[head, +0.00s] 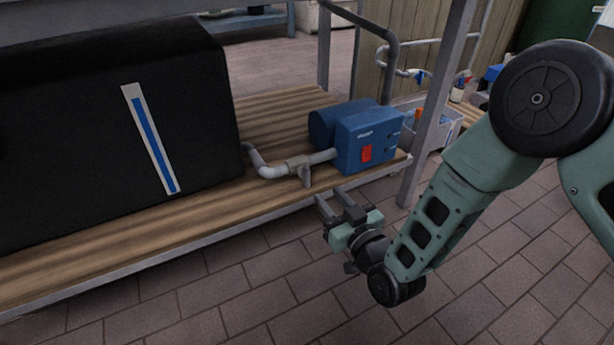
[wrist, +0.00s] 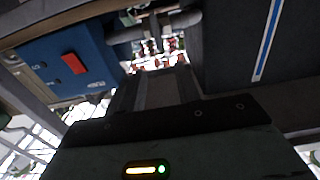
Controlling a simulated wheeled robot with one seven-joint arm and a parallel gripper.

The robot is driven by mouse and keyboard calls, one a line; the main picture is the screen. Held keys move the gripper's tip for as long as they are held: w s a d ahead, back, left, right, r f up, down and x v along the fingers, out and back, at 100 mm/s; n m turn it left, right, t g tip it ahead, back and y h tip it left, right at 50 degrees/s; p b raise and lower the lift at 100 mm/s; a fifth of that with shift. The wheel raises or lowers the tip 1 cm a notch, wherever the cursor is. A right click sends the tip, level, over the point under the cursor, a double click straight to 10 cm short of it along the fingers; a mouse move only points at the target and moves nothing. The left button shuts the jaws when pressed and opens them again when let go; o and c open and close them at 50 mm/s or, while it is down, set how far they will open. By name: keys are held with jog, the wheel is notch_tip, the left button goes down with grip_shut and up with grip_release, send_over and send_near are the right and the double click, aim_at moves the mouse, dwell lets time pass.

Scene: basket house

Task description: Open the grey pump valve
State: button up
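The grey pump valve (head: 305,175) is a small grey lever on the pipe (head: 268,170) that joins the blue pump (head: 366,138) to the large black tank. The lever hangs down by the front of the pipe. My gripper (head: 333,200) is open and empty, in front of the shelf edge, a little right of and below the valve, apart from it. In the wrist view the finger pair (wrist: 155,88) points toward the pipe (wrist: 185,22). The blue pump with its red switch (wrist: 74,63) is at the left there. The valve lever is hard to make out in that view.
The black tank (head: 100,130) with a blue-and-white level strip fills the left of the wooden shelf (head: 190,215). A grey metal post (head: 432,110) stands right of the pump, close to my arm. The tiled floor in front is clear.

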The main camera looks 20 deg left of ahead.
aim_at(309, 172)
jog(key=b+x, duration=0.5)
jog(key=x, duration=0.5)
jog(key=shift+w+a+f, duration=0.15)
jog(key=shift+w+a, duration=0.05)
jog(key=shift+w, duration=0.1)
jog(key=shift+w+a, duration=0.25)
jog(key=shift+a, duration=0.1)
grip_shut()
